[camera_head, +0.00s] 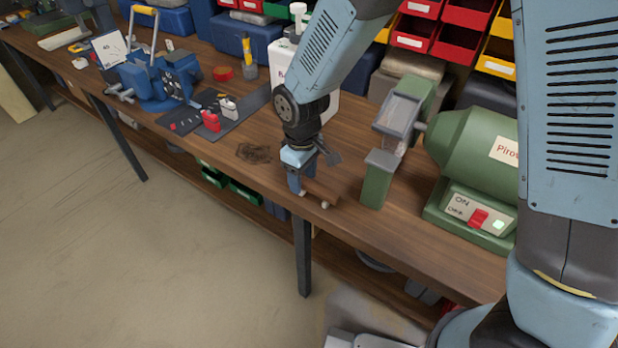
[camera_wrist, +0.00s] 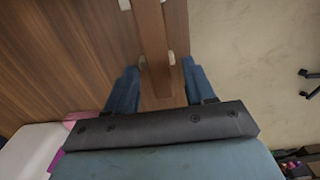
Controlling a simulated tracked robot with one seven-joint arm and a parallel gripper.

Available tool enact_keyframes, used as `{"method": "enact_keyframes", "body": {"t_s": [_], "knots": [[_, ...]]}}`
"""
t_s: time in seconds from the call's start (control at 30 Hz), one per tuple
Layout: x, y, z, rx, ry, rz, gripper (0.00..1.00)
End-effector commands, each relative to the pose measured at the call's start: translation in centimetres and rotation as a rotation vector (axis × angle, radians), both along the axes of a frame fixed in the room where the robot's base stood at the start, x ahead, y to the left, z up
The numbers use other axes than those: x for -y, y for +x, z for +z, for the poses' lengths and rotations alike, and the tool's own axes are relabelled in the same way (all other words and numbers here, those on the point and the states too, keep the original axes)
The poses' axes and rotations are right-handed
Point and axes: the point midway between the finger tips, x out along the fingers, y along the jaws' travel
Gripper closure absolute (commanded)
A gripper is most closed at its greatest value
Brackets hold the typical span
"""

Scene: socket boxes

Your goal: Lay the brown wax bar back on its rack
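The brown wax bar (camera_wrist: 152,40) runs down the upper middle of the wrist view, between my blue fingers. White pegs of what looks like its rack (camera_wrist: 172,58) show on both sides of the bar. In the head view a small brown piece and a white peg (camera_head: 325,205) show at the bench's front edge, beside my gripper (camera_head: 302,188). My gripper also shows in the wrist view (camera_wrist: 160,82), pointing down, its fingers apart with a gap to the bar on each side. Whether the bar rests fully on the rack is hard to tell.
A green grinder (camera_head: 470,150) with a switch box stands right of my gripper. A white container (camera_head: 290,70) stands behind. A dark mat (camera_head: 215,118) with small red and white items lies left. The bench edge drops to open floor in front.

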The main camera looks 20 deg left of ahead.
Motion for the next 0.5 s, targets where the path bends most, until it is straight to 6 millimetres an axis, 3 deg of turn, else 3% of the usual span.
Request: {"method": "enact_keyframes", "body": {"t_s": [0.3,0.5], "knots": [[0.0,0.0,0.3,0.0,0.001,0.0,0.46],[0.0,0.0,2.7,0.002,0.004,-0.001,0.46]]}}
